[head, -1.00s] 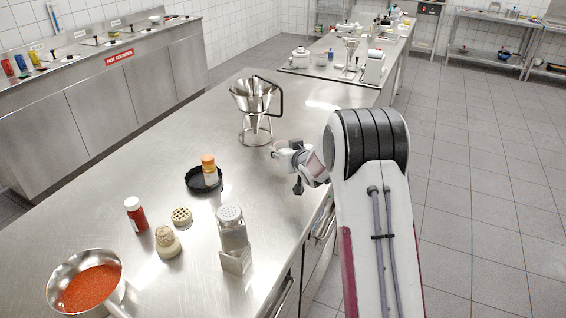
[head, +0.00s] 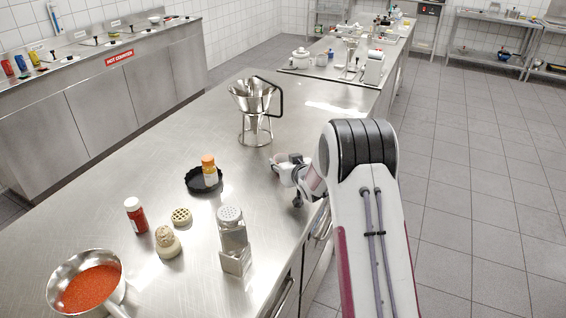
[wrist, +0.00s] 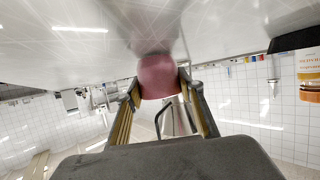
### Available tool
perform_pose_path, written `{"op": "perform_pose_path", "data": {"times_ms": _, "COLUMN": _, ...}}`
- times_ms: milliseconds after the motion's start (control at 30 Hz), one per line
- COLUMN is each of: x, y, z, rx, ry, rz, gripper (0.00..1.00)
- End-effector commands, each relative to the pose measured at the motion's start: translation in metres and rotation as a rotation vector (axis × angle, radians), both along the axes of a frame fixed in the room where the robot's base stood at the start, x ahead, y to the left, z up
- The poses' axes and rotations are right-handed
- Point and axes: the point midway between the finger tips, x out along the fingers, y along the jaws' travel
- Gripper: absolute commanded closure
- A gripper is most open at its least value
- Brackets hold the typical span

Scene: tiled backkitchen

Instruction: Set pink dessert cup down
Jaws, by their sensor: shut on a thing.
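The pink dessert cup (wrist: 158,78) is between the two fingers of my gripper (wrist: 160,88) in the wrist view, which looks upside down with the steel counter at the top. My gripper is shut on the cup. The cup meets its own blurred reflection in the counter top (wrist: 90,35), so it is at or very close to the surface; I cannot tell if it touches. In the head view my gripper (head: 284,168) is low over the right edge of the counter, and the cup is mostly hidden there.
A steel funnel on a stand (head: 254,112) is just behind my gripper. The counter left of the funnel is clear.

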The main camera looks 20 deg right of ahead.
Motion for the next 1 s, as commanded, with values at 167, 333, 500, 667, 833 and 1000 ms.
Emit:
{"op": "perform_pose_path", "data": {"times_ms": 167, "x": 0.0003, "y": 0.0000, "z": 0.0009, "rx": -0.001, "ry": -0.002, "rz": 0.000, "gripper": 0.86}}
{"op": "perform_pose_path", "data": {"times_ms": 333, "x": 0.0002, "y": 0.0001, "z": -0.0011, "rx": -0.001, "ry": -0.001, "rz": 0.000, "gripper": 0.86}}
{"op": "perform_pose_path", "data": {"times_ms": 500, "x": 0.0002, "y": 0.0001, "z": -0.0025, "rx": -0.001, "ry": -0.001, "rz": 0.000, "gripper": 0.46}}
{"op": "perform_pose_path", "data": {"times_ms": 667, "x": 0.0001, "y": 0.0001, "z": -0.0025, "rx": -0.001, "ry": -0.001, "rz": 0.000, "gripper": 0.46}}
{"op": "perform_pose_path", "data": {"times_ms": 833, "x": 0.0001, "y": 0.0001, "z": -0.0023, "rx": -0.001, "ry": -0.001, "rz": 0.000, "gripper": 0.46}}
{"op": "perform_pose_path", "data": {"times_ms": 1000, "x": 0.0001, "y": 0.0000, "z": 0.0014, "rx": -0.001, "ry": -0.001, "rz": 0.000, "gripper": 0.46}}
